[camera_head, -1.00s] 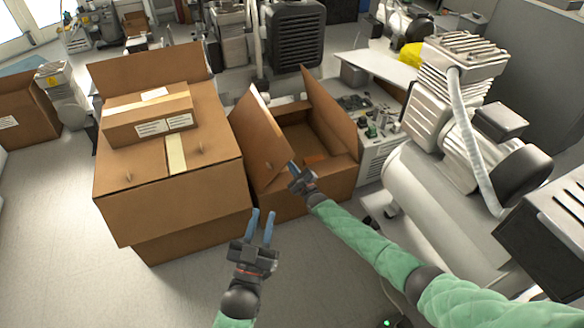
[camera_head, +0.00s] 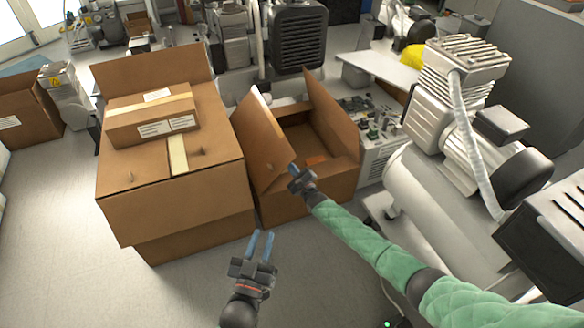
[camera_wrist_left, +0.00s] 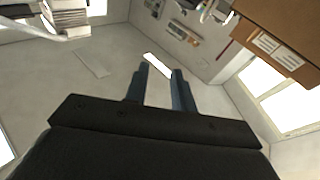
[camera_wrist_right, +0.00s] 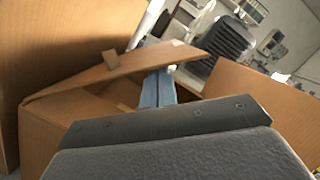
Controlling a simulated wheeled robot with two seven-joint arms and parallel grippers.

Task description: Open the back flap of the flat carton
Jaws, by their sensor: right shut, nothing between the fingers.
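An open brown carton (camera_head: 300,195) stands on the floor in the middle of the head view. Its left flap (camera_head: 262,140) slants up and its right flap (camera_head: 332,115) stands up. The far side is partly hidden by the left flap, so I cannot tell how its back flap lies. My right gripper (camera_head: 293,171) is shut and empty at the near side of the carton, close to the left flap. In the right wrist view its fingers (camera_wrist_right: 158,88) overlap a slanted flap (camera_wrist_right: 115,72); contact is unclear. My left gripper (camera_head: 262,246) is open and empty, in front of the carton.
A large carton (camera_head: 170,210) stands close on the left, with a raised rear flap (camera_head: 150,65) and a small taped box (camera_head: 150,118) on top. A compressor (camera_head: 440,200) stands on the right. A low table (camera_head: 385,68) is behind. Floor is free at the lower left.

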